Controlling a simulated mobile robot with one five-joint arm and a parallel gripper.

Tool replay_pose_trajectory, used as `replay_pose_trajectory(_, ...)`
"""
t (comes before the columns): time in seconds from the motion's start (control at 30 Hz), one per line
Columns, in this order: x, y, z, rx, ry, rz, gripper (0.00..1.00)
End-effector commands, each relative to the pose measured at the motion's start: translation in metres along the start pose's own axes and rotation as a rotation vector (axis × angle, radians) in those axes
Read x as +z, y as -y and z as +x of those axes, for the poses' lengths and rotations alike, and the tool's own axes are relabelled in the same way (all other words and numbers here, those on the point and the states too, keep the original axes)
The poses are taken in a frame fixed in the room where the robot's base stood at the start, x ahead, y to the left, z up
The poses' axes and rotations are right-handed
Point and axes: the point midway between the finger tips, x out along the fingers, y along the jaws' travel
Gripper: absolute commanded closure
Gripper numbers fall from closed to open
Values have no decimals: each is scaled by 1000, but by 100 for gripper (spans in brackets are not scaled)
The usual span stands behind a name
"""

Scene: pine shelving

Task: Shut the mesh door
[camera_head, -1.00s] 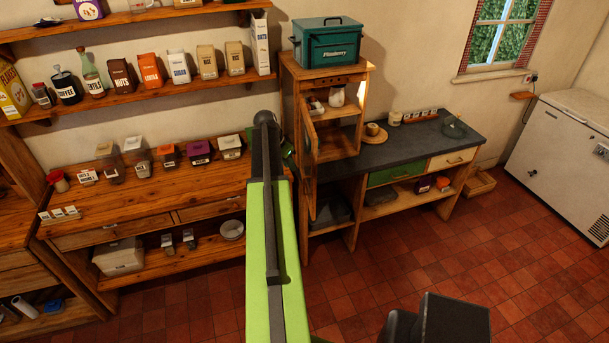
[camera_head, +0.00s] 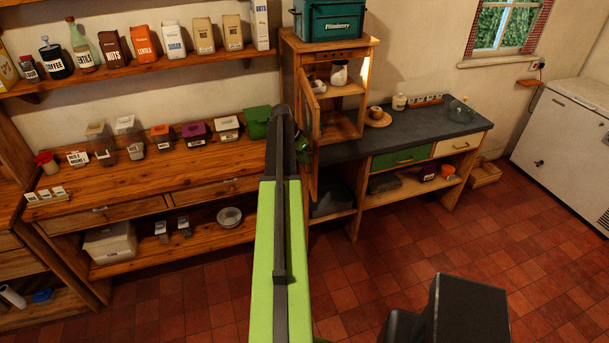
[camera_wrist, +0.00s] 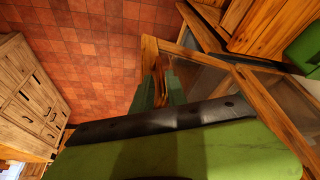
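The mesh door (camera_head: 311,140) stands swung open at the left front of the small wooden cabinet (camera_head: 342,131), seen nearly edge-on in the head view. In the wrist view its wooden frame and see-through mesh panel (camera_wrist: 193,70) fill the middle right. My gripper (camera_wrist: 160,88) has two green fingers spaced apart, close to the door's wooden frame. A narrow brown wooden piece shows between or just beyond the fingers; I cannot tell whether they touch it. In the head view my arm hides most of the gripper, beside the door's lower part.
A green box (camera_head: 337,20) sits on the cabinet. A white jar (camera_head: 339,75) stands inside it. The dark worktop (camera_head: 410,140) extends right. A long wooden bench (camera_head: 150,185) with containers lies left, and a green container (camera_head: 257,122) stands near my arm. The tiled floor in front is clear.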

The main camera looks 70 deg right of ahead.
Motion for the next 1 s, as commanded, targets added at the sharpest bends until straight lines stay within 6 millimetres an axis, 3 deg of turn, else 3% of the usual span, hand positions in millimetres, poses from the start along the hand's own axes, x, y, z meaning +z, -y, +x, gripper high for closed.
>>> replay_pose_trajectory(0.03,3,0,21,0,0,1,82)
replay_pose_trajectory(0.2,1,0,40,0,0,0,82)
replay_pose_trajectory(0.5,-1,0,39,0,0,0,83)
replay_pose_trajectory(0.63,-1,-1,39,1,0,0,100)
replay_pose_trajectory(1.0,-1,-1,39,1,1,1,100)
